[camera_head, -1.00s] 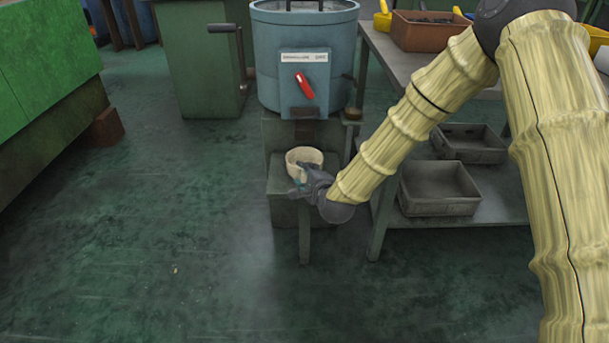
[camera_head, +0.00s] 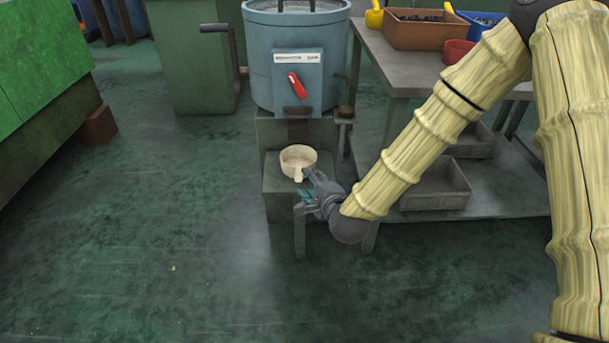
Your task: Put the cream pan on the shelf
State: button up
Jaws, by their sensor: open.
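The cream pan (camera_head: 299,157) sits upright on a low green-grey ledge (camera_head: 275,185) below the blue drum machine. Its short handle points toward me. My gripper (camera_head: 306,192) is open and empty, just in front of and slightly right of the pan, below its handle. The fingers look apart from the pan, though they are small in view. A grey shelf (camera_head: 500,204) lies low under the workbench to the right, partly hidden behind my arm.
A blue drum machine (camera_head: 296,60) with a red lever (camera_head: 294,85) stands behind the pan. Grey trays (camera_head: 437,190) sit on the low shelf. The workbench (camera_head: 390,62) carries a brown bin (camera_head: 420,30) and a red bowl (camera_head: 457,50). Floor is clear at left.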

jog(key=shift+v, duration=1.1)
jog(key=shift+f, duration=0.1)
jog(key=s+d+f+n+g+h, duration=0.1)
jog(key=s+d+f+n+g, duration=0.25)
jog(key=s+f, duration=0.55)
jog(key=s+d+f+n+g+h, duration=0.1)
jog(key=s+d+f+n+g, duration=0.3)
jog(key=s+f, duration=0.5)
jog(key=s+d+f+n+g+h, duration=0.15)
jog(key=s+d+f+n, duration=0.3)
jog(key=s+f, duration=0.45)
jog(key=s+d+f+n+g, duration=0.2)
jog(key=s+d, duration=0.1)
jog(key=s, duration=0.4)
jog(key=s+d+f+n+g+h, duration=0.1)
jog(key=s+d+n+g, duration=0.1)
jog(key=s, duration=0.5)
jog(key=shift+d+f+n, duration=0.4)
jog(key=shift+d+n, duration=0.3)
jog(key=shift+d, duration=0.1)
